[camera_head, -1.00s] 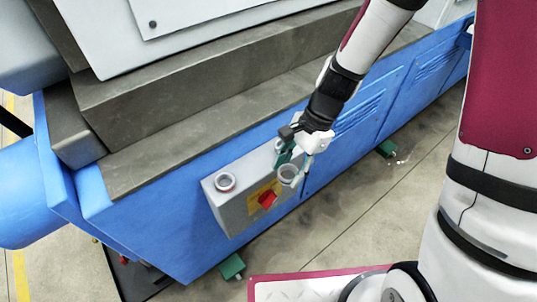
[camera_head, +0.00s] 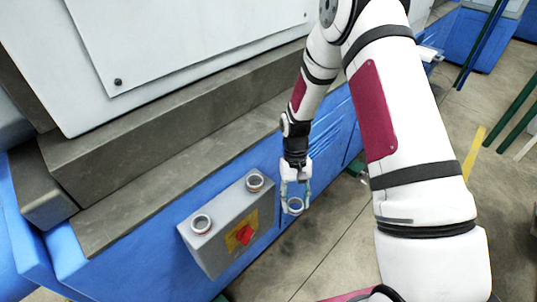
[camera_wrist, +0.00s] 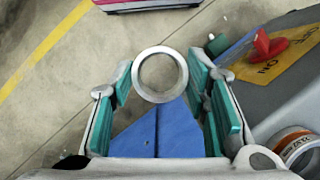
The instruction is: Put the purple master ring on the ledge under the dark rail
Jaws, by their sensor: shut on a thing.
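My gripper (camera_head: 296,195) is shut on a metal ring (camera_head: 295,211), which hangs in the air beside the grey control box. In the wrist view the held ring (camera_wrist: 159,97) sits between the green finger pads (camera_wrist: 160,85), its hole facing the camera. It looks grey; I see no clear purple on it. The dark rail (camera_head: 150,118) runs along the machine at the upper left. The flat grey ledge (camera_head: 165,172) lies below it, empty where visible. My gripper is right of and apart from the ledge.
The control box (camera_head: 212,247) has a red switch (camera_head: 245,235) on a yellow plate. Two other rings stand on its top, one near (camera_head: 201,230) and one farther (camera_head: 255,189). The blue machine body (camera_head: 110,262) is behind it. Open floor (camera_head: 325,245) lies to the right.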

